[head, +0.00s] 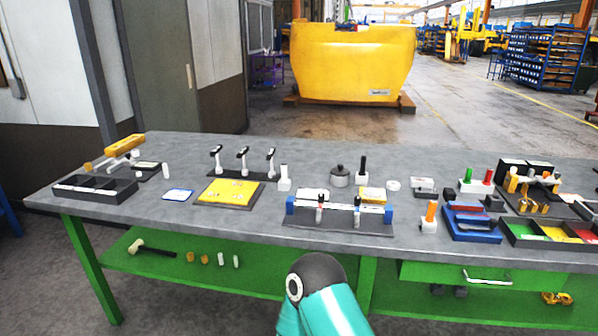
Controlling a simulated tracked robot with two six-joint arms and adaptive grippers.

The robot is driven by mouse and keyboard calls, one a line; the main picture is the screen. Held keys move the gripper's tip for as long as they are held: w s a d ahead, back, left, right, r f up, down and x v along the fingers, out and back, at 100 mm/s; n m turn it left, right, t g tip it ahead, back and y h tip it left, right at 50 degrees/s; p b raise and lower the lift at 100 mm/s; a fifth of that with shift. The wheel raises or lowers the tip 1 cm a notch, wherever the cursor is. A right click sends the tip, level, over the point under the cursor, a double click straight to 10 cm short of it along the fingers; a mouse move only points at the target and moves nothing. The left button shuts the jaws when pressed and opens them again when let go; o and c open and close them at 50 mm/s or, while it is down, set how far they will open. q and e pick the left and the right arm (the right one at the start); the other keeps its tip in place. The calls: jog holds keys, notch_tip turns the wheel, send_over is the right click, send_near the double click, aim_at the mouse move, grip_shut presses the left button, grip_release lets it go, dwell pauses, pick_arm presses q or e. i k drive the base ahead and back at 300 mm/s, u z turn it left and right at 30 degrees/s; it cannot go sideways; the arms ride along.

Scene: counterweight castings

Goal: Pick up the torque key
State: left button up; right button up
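I cannot tell for certain which thing is the torque key. Candidates are the upright handled tools in small holders: an orange-handled one (431,211), a black-handled one (362,166), a white-handled one (284,173), and a green-handled (468,174) and red-handled one (488,176) side by side. All stand on the grey workbench (160,226). Neither gripper shows. Only a teal and dark link of one of my arms shows at the bottom middle, in front of the bench.
A yellow plate (230,194) lies before three black-topped clamps. A black compartment tray (95,189) is at left, a blue tray (472,224) and coloured bins (547,235) at right. A rail fixture (338,218) is mid-front. The front left bench top is clear.

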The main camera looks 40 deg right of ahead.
aim_at(272, 174)
jog(key=z, duration=1.1)
jog(key=k, duration=0.1)
jog(key=u, duration=0.3)
jog(key=i, duration=1)
jog(key=u, duration=0.1)
